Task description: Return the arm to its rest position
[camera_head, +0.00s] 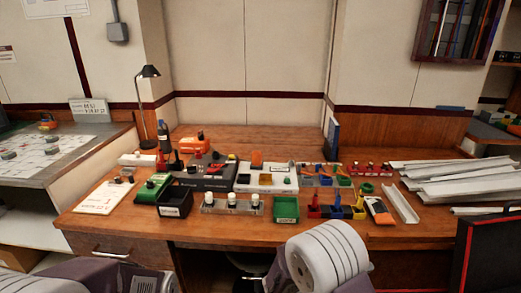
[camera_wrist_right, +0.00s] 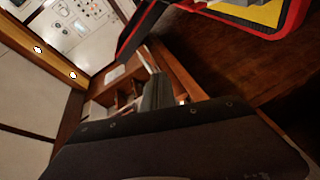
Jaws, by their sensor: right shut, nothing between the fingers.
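My right arm, a white ribbed link (camera_head: 325,258) with a grey-purple part beside it, rises at the bottom of the head view in front of the desk. In the right wrist view my right gripper (camera_wrist_right: 158,93) shows beyond its dark body. It is shut and empty, tipped sideways to the room, and touches nothing that I can see. Of my left arm only grey-purple and white parts (camera_head: 100,275) show at the lower left of the head view. The left gripper is out of view.
The wooden desk (camera_head: 230,228) holds breakers, a black bin (camera_head: 175,203), a green bin (camera_head: 286,209), coloured bins and a lamp (camera_head: 148,95). White metal channels (camera_head: 455,180) lie on its right. A black red-edged case (camera_head: 490,255) stands at lower right, close to my right arm.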

